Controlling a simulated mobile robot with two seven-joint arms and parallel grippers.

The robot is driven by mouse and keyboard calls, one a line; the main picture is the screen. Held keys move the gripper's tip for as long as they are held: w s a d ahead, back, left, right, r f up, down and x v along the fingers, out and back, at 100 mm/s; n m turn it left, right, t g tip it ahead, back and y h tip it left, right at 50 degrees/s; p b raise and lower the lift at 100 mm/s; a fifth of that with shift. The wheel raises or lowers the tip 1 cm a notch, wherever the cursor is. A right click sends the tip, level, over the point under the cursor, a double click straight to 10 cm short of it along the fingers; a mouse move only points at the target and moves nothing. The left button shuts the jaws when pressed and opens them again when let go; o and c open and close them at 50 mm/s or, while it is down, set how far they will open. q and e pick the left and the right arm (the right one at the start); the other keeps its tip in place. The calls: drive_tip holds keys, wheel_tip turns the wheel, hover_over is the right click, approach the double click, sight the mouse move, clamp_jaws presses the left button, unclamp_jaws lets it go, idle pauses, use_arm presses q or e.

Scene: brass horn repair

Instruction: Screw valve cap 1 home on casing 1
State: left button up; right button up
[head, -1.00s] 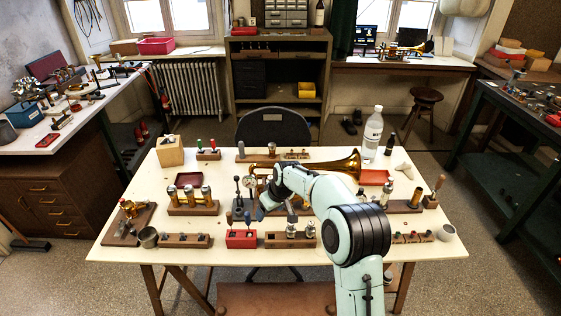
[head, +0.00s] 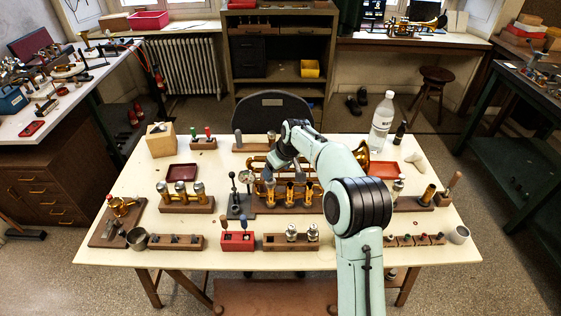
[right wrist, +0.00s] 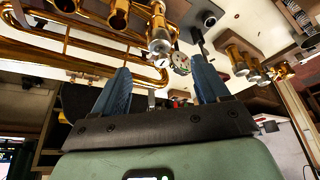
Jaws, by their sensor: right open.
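The brass horn (head: 258,162) lies across the middle of the table, with upright valve casings (head: 290,193) in front, partly behind my arm. In the right wrist view, casing 1 (right wrist: 158,22) carries a silvery cap (right wrist: 160,45). I take this to be valve cap 1; I cannot tell how far down its thread sits. The neighbouring casing (right wrist: 118,14) looks open-topped. My right gripper (head: 273,171) is above the casings near the left one. In the wrist view its blue fingers (right wrist: 160,68) are apart with nothing gripped, the cap just beyond their tips. My left gripper is not in view.
A valve rack (head: 187,207) is further left. In front are a red block (head: 238,241) and a wooden rack (head: 273,243). A water bottle (head: 381,125) stands at the back right.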

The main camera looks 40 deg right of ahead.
sight(271, 181)
drive_tip(key=x, duration=0.8)
drive_tip(key=shift+w+d+f, duration=0.15)
drive_tip(key=shift+w+f, duration=0.05)
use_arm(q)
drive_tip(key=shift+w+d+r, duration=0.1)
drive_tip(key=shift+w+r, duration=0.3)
use_arm(e)
drive_tip(key=c, duration=1.3)
drive_tip(key=shift+o, duration=0.2)
drive_tip(key=shift+a+m+h+p, duration=0.2)
drive_tip(key=shift+m+h+p, duration=0.15)
drive_tip(key=shift+m, duration=0.65)
drive_tip(key=m+h, duration=0.1)
drive_tip(key=m, duration=0.1)
drive_tip(key=shift+m, duration=0.4)
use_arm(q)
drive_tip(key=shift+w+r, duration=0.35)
use_arm(e)
drive_tip(key=shift+g+h, duration=0.25)
drive_tip(key=shift+g, duration=0.05)
drive_tip(key=shift+m, duration=0.3)
